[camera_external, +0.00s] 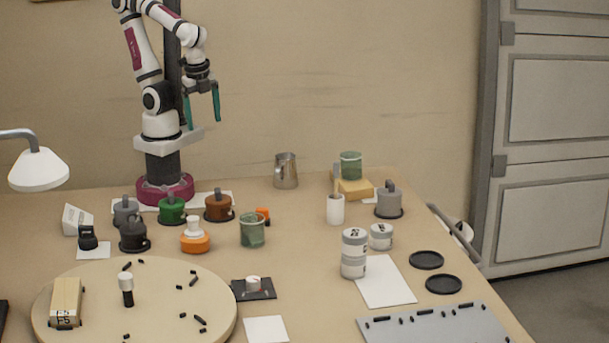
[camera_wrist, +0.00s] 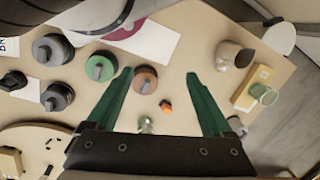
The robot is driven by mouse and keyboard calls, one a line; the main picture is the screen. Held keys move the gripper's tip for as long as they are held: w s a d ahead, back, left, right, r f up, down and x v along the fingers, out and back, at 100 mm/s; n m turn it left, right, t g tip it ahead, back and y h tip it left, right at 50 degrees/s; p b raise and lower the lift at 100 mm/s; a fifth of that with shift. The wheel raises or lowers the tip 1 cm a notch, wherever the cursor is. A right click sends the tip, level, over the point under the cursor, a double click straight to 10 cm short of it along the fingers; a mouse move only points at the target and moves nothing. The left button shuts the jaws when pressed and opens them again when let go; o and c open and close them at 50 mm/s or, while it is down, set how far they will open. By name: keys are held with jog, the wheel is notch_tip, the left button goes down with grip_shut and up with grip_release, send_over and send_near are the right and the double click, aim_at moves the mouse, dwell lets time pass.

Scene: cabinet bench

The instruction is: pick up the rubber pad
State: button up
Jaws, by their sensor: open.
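A dark, flat, square pad (camera_external: 267,291) lies on the bench right of the round wooden board, with a small whitish piece on top. It looks most like the rubber pad, but I cannot be sure. Two thin black discs (camera_external: 426,260) (camera_external: 443,285) also lie flat at the right. My gripper (camera_external: 202,120) is raised high above the back left of the bench, far from the pad. Its two green fingers are spread and empty, and they also show in the wrist view (camera_wrist: 160,75). I cannot make out the pad in the wrist view.
Several lidded pots, including a brown one (camera_external: 219,207), stand below my gripper. A green glass (camera_external: 252,230) and stacked white jars (camera_external: 354,254) stand between them and the right side. A round wooden board (camera_external: 160,310) holds small black pieces. A lamp (camera_external: 38,170) overhangs the left.

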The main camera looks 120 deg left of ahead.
jog(key=w+d+n, duration=0.1)
jog(key=w+n, duration=0.9)
jog(key=n, duration=0.3)
jog(key=n+h, duration=0.2)
jog(key=n, duration=1.4)
send_over(262, 209)
notch_tip(262, 209, down, 5)
jog(key=shift+n, duration=0.4)
notch_tip(262, 209, down, 17)
jog(key=shift+r, duration=0.2)
grip_shut()
jog(key=shift+r, duration=0.15)
